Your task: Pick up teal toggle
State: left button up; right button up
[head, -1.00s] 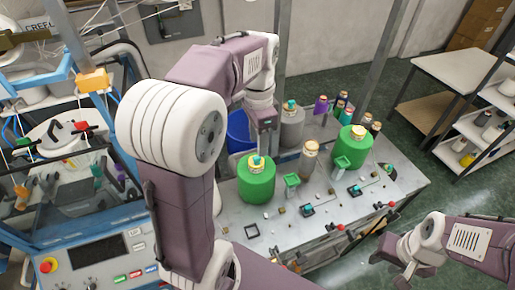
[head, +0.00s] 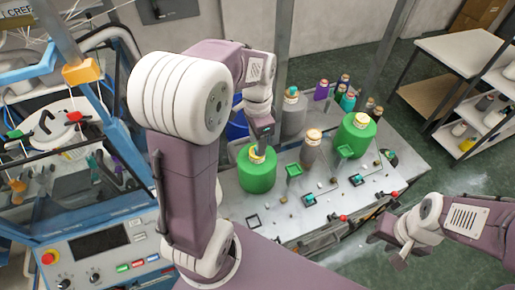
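Small teal parts sit on dark square bases on the grey table: one (head: 309,199) near the middle and one (head: 356,180) further right. I cannot tell which of these is the teal toggle.
Several bottles line the back. A blue-framed machine (head: 110,230) with a screen is at left. Open floor lies at right.

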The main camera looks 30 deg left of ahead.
pick_arm(q)
jog(key=shift+s+d+f, duration=0.1)
jog(key=shift+f, duration=0.25)
jog(key=shift+s+d, duration=0.2)
jog(key=c, duration=0.8)
grip_shut()
jog(key=shift+w+a, duration=0.1)
jog(key=shift+a, duration=0.05)
jog(key=shift+r, duration=0.1)
jog(key=r, duration=0.4)
jog(key=shift+w+d+r, duration=0.15)
jog(key=shift+w+d, duration=0.1)
jog(key=shift+d, duration=0.05)
jog(key=w+d+r, duration=0.5)
jog(key=d+r, duration=0.1)
jog(key=d, duration=0.3)
jog(key=shift+w+d+r, duration=0.2)
jog(key=shift+w+r, duration=0.1)
